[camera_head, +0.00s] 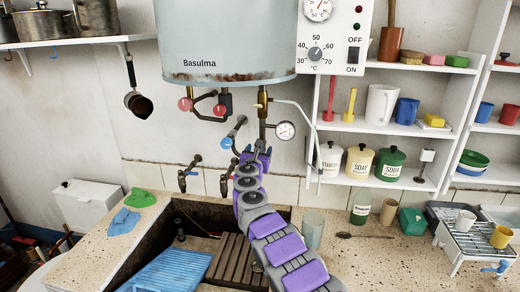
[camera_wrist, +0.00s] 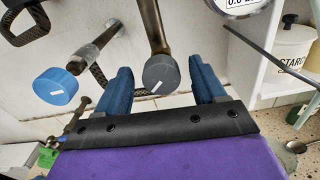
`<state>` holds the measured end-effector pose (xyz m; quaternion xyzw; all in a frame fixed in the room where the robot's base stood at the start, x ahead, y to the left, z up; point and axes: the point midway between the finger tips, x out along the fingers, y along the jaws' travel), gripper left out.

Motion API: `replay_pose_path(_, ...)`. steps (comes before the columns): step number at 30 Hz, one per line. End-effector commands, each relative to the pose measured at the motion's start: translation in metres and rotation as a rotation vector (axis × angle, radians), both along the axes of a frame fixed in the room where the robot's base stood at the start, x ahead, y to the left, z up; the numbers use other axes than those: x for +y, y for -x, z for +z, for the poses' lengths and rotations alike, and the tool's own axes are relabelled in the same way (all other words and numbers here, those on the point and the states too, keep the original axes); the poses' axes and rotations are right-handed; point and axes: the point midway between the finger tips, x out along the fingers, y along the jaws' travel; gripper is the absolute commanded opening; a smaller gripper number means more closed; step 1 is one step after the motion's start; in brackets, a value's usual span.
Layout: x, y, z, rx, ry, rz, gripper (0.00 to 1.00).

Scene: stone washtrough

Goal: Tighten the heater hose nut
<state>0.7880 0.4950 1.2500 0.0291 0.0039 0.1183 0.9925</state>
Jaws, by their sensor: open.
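In the wrist view a dark grey round nut (camera_wrist: 161,76) with a white mark sits on the end of a metal pipe (camera_wrist: 153,25); it looks like the heater hose nut. My gripper (camera_wrist: 160,88) is open, with one blue finger to each side of the nut and visible gaps at both sides. I cannot tell how far the fingers reach along it. In the head view my gripper (camera_head: 257,155) is below the heater (camera_head: 226,40), at the lower end of the brass-fitted pipe (camera_head: 262,115). The gripper hides the nut there.
A blue round knob (camera_wrist: 56,86) on another pipe is close to the left finger. A round gauge (camera_head: 285,131) and a thin pale hose (camera_head: 312,125) are to the right. Taps (camera_head: 189,172) stand at the left, above the stone trough (camera_head: 100,250).

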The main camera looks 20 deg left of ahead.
Motion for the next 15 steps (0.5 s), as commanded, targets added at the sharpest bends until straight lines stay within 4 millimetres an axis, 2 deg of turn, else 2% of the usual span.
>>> replay_pose_path(9, 0.005, -0.017, 0.000, 0.001, 0.000, 0.000, 0.70)
replay_pose_path(15, 0.005, -0.021, -0.003, 0.001, 0.005, 0.000, 0.70)
